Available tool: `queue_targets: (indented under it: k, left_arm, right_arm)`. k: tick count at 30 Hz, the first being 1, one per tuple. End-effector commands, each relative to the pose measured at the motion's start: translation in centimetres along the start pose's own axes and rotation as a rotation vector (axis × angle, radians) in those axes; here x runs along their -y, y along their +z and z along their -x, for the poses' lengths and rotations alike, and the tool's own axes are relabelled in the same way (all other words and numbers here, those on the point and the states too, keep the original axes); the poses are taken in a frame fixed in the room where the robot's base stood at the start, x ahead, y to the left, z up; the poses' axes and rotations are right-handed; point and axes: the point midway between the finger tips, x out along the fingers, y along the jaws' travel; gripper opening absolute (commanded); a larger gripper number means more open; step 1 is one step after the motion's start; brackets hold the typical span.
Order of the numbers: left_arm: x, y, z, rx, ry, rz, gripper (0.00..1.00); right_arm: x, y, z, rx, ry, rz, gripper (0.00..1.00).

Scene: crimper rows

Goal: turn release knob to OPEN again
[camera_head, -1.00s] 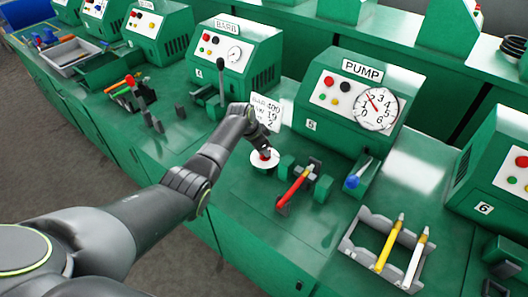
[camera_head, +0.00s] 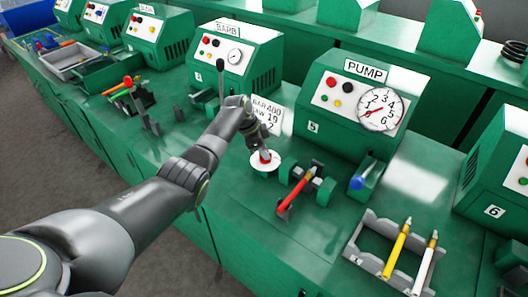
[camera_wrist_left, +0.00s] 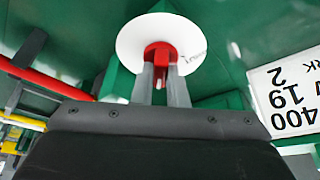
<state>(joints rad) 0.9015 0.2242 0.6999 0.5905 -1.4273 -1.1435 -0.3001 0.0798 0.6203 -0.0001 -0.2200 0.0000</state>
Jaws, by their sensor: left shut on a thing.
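The release knob (camera_head: 265,156) is a small red knob on a round white disc (camera_head: 258,168), in front of the green PUMP machine 5 (camera_head: 352,115). My left gripper (camera_head: 264,150) reaches down to it from above. In the left wrist view the fingers (camera_wrist_left: 161,72) are shut on the red knob (camera_wrist_left: 159,50), over the white disc (camera_wrist_left: 134,42). Lettering at the disc's right edge is blurred, so I cannot read the knob's setting. The pump gauge (camera_head: 380,109) has its red needle low at the left, near 0. My right gripper is not in view.
A white card (camera_head: 268,113) with printed numbers stands behind the knob. A red-handled tool (camera_head: 296,187) in a green clamp and a blue-tipped lever (camera_head: 361,178) are to its right. A grey tray (camera_head: 369,251) holds yellow and white tools. BARB machine (camera_head: 235,60) stands at left.

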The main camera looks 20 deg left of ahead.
Motion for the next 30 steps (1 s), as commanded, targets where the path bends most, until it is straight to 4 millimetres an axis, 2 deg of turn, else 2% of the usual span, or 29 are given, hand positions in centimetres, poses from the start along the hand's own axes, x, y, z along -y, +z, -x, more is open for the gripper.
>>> queue_targets:
  k: [6,7,12,23,30]
  left_arm:
    - [0.0,0.0,0.1,0.001,-0.001,-0.002,0.00]
    - [0.0,0.0,0.1,0.001,-0.001,-0.002,0.15]
    - [0.0,0.0,0.1,0.001,-0.001,-0.001,0.35]
    - [0.1,0.0,0.5,0.000,-0.002,-0.001,0.35]
    - [0.1,0.0,3.5,0.000,-0.006,-0.002,0.35]
  right_arm:
    - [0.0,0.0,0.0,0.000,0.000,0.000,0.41]
    - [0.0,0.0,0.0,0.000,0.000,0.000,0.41]
    - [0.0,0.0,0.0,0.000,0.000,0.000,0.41]
    - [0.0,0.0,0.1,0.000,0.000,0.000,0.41]
    - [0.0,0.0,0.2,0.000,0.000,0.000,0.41]
